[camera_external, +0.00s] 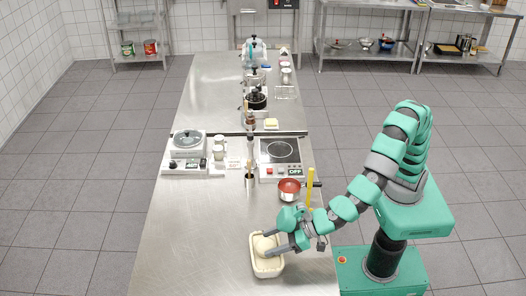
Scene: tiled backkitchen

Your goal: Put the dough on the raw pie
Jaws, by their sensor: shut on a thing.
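A cream rectangular dish (277,270) stands on the near part of the steel table. A pale rounded lump, which looks like the dough (261,245), is in or just over its far half. My gripper (267,243) reaches in from the right, with its fingers on either side of the lump, and is shut on it. I cannot tell whether the dough touches the dish. No thing shows clearly as the raw pie; a round red vessel (289,188) stands beyond my gripper, its contents too small to tell.
The steel table (190,240) is clear left of the dish. Beyond stand a hot plate (280,151), a scale with a round pan (187,144), an upright utensil holder (250,182), and a yellow upright thing (310,187) close to my arm. Pots stand farther back.

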